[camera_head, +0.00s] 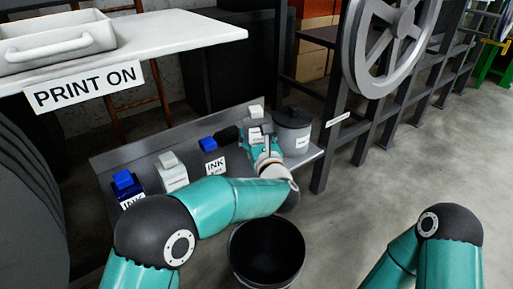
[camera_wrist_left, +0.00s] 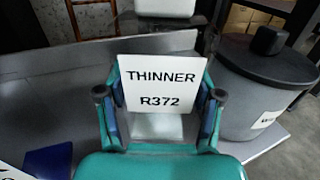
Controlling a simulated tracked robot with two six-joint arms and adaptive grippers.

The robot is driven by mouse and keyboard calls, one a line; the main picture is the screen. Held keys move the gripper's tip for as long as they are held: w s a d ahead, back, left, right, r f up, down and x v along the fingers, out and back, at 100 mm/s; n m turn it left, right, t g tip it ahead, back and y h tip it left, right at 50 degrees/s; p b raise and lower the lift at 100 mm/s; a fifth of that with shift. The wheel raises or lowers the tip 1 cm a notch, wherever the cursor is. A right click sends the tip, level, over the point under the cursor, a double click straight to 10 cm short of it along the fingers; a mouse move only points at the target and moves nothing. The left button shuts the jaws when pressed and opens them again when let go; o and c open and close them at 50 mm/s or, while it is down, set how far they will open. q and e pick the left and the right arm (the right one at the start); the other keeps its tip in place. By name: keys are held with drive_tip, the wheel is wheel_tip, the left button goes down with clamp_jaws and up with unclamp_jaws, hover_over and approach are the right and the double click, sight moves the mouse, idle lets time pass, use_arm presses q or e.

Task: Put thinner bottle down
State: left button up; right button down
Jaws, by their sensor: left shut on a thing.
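The thinner bottle (camera_wrist_left: 158,95) is white, with a label reading THINNER R372 that faces the left wrist camera. My left gripper (camera_wrist_left: 160,108) is shut on it, with a finger on each side. In the head view the bottle (camera_head: 256,135) is small and partly hidden by my left gripper (camera_head: 264,152), over the right part of the grey metal shelf (camera_head: 140,150). It looks about upright. I cannot tell whether its base touches the shelf. My right gripper is out of view; only part of that arm shows at the lower right.
A grey lidded pot (camera_head: 292,135) stands close to the right of the bottle. Another white container (camera_head: 256,111) is behind. A black bin (camera_head: 267,255) is on the floor in front.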

use_arm(q)
drive_tip(key=shift+f+b, duration=0.3)
drive_tip(key=shift+f, duration=1.55)
drive_tip(key=shift+f, duration=0.1)
drive_tip(key=o, duration=1.2)
drive_tip(key=shift+c, duration=0.2)
